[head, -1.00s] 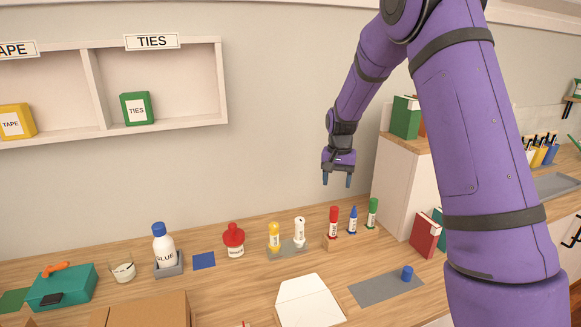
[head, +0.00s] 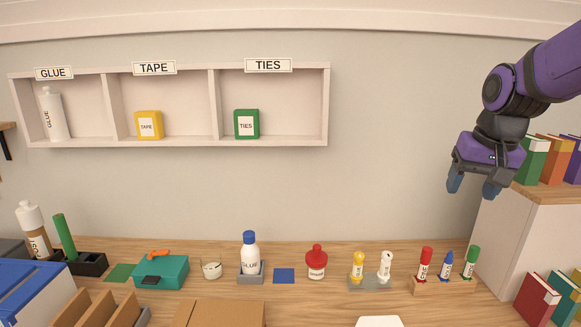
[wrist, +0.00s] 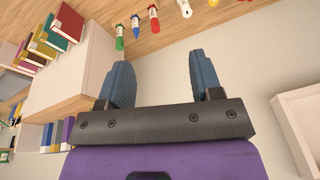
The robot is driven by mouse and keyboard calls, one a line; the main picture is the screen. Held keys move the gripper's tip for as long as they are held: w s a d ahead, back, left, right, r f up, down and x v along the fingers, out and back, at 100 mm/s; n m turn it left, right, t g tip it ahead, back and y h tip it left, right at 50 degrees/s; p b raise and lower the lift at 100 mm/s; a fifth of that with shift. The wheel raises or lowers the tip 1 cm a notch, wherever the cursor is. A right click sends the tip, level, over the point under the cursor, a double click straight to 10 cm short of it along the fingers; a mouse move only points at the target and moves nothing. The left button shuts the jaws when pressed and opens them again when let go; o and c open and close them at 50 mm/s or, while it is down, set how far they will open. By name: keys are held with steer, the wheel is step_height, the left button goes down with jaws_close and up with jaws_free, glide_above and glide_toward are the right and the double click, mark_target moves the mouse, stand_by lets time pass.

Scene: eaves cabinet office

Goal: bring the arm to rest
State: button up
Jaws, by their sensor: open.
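My purple arm enters the head view from the upper right. My gripper (head: 474,188) points down with its two blue fingers apart, open and empty. It hangs in the air in front of the wall, left of the books on the white cabinet and above the glue pens. The wrist view also shows both fingers (wrist: 162,85) spread, with nothing between them. Most of my arm is outside the head view.
A wall shelf (head: 222,108) holds a glue bottle, a tape box (head: 148,126) and a ties box (head: 246,125). The white cabinet (head: 507,235) stands close to the right. Below, the desk holds a teal box (head: 160,272), a glue bottle (head: 250,255) and several pens, including a red one (head: 425,264).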

steer(key=s+a+r+n+t, duration=0.1)
steer(key=s, duration=0.8)
steer(key=s+a+r+n+t, duration=0.1)
steer(key=s+a+n, duration=0.1)
steer(key=s, duration=0.7)
steer(key=shift+s, duration=0.35)
